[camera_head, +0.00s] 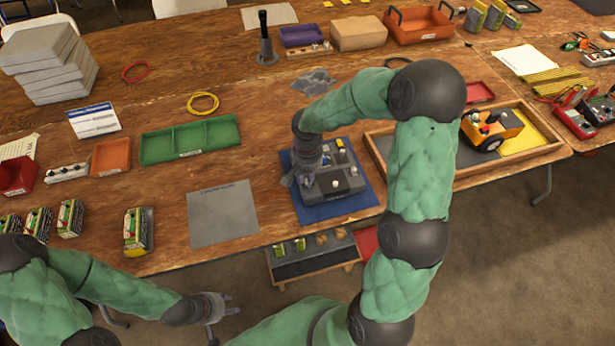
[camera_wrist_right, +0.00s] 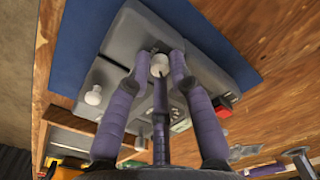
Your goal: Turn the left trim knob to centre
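The grey control box (camera_head: 347,187) sits on a blue mat (camera_head: 312,213) near the table's front edge. My right gripper (camera_head: 299,181) is over the box's left part. In the right wrist view its purple fingers close around a pale round knob (camera_wrist_right: 159,63), the left trim knob, and seem to touch its sides. Any pointer mark on it is too small to read. A second pale knob (camera_wrist_right: 93,95) stands free on the box; in the head view a pale knob (camera_head: 353,170) shows on its right part. My left gripper (camera_head: 232,304) is open and empty, below the table's front edge.
A grey sheet (camera_head: 222,212) lies left of the mat, and a green tray (camera_head: 190,141) is behind it. A wooden tray (camera_head: 384,151) with an orange cart (camera_head: 492,130) is on the right. A low rack (camera_head: 313,262) stands below the front edge.

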